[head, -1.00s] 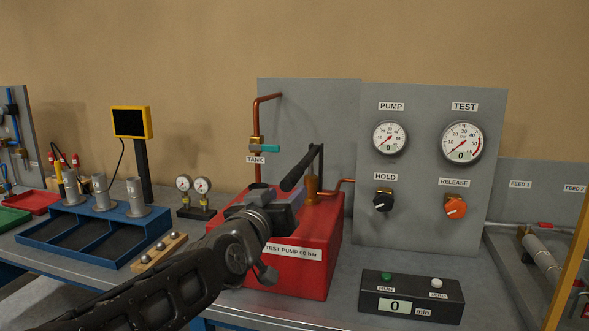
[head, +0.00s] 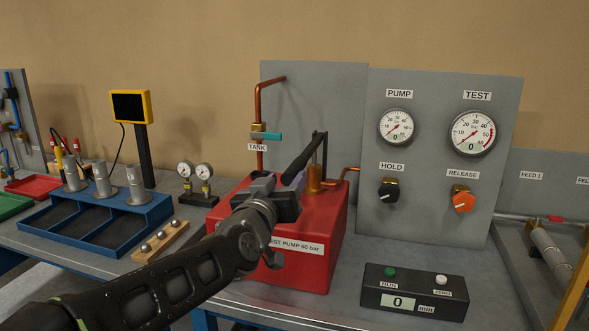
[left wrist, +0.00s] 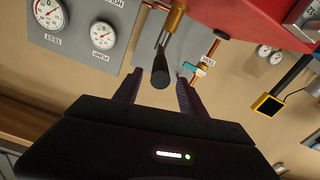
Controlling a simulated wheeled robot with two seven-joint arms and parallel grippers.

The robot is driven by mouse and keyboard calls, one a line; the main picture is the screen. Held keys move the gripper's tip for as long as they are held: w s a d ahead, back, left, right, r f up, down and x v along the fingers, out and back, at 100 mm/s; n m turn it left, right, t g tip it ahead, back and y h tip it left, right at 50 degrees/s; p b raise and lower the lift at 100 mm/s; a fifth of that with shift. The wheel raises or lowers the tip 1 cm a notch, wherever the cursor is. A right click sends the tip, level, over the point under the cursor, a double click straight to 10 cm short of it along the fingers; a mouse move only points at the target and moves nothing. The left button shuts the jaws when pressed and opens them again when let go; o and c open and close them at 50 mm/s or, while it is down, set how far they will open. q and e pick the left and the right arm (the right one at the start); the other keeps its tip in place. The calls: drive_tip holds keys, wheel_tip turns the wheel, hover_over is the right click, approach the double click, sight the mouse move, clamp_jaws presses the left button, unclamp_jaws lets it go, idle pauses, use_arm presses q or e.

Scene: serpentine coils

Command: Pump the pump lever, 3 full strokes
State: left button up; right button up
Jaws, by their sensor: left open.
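The red test pump (head: 322,255) stands on the bench, labelled 60 bar. Its black pump lever (head: 304,156) slants from a raised pivot down towards my left gripper (head: 286,184). The gripper is open at the lever's lower end. In the left wrist view the round dark end of the lever (left wrist: 160,73) shows between the two spread fingertips of the gripper (left wrist: 160,82), with a gap on each side. The PUMP gauge (head: 396,127) and the TEST gauge (head: 473,133) both have a 0 on their faces. My right gripper is not in view.
A grey panel (head: 425,215) behind carries the black HOLD knob (head: 388,193) and orange RELEASE knob (head: 462,201). A timer box (head: 375,298) sits at front right. A blue tray (head: 160,208) and a wooden ball holder (head: 165,240) lie left of the pump.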

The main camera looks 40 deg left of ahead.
sight(295, 170)
use_arm(q)
drive_tip(key=p+x, duration=0.1)
drive_tip(key=x, duration=0.6)
drive_tip(key=shift+c, duration=0.4)
clamp_jaws()
idle(0.9)
